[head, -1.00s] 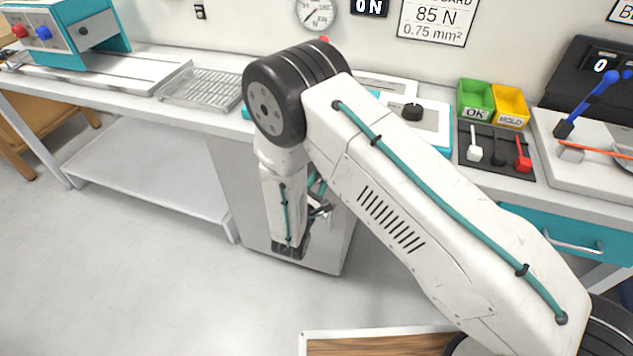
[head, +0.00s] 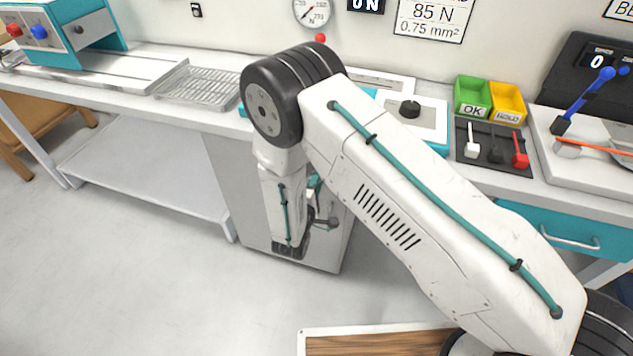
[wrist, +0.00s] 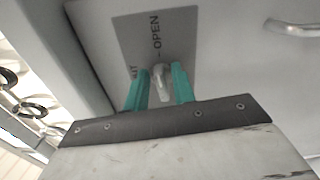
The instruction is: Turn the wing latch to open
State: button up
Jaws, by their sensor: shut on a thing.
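The wing latch (wrist: 162,86) is a small grey metal wing in the wrist view, on a pale cabinet face. A grey label (wrist: 140,40) behind it reads "OPEN", with a dash mark close to the latch; a second word is partly hidden by a finger. My gripper (wrist: 161,72) has its two teal fingers shut on the latch, one on each side. Its exact turn angle is hard to read. In the head view my arm hangs in front of the grey cabinet (head: 226,185) under the bench and hides the latch.
A metal handle (wrist: 295,27) juts out at the upper right of the wrist view. In the head view a bench (head: 195,115) runs above the cabinet, and a low shelf (head: 140,180) is to its left.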

jog(key=shift+m, duration=0.5)
jog(key=shift+f, duration=0.1)
jog(key=o, duration=0.7)
jog(key=shift+c, duration=0.2)
jog(key=shift+s+a, duration=0.1)
jog(key=v, duration=0.7)
jog(key=shift+s, duration=0.25)
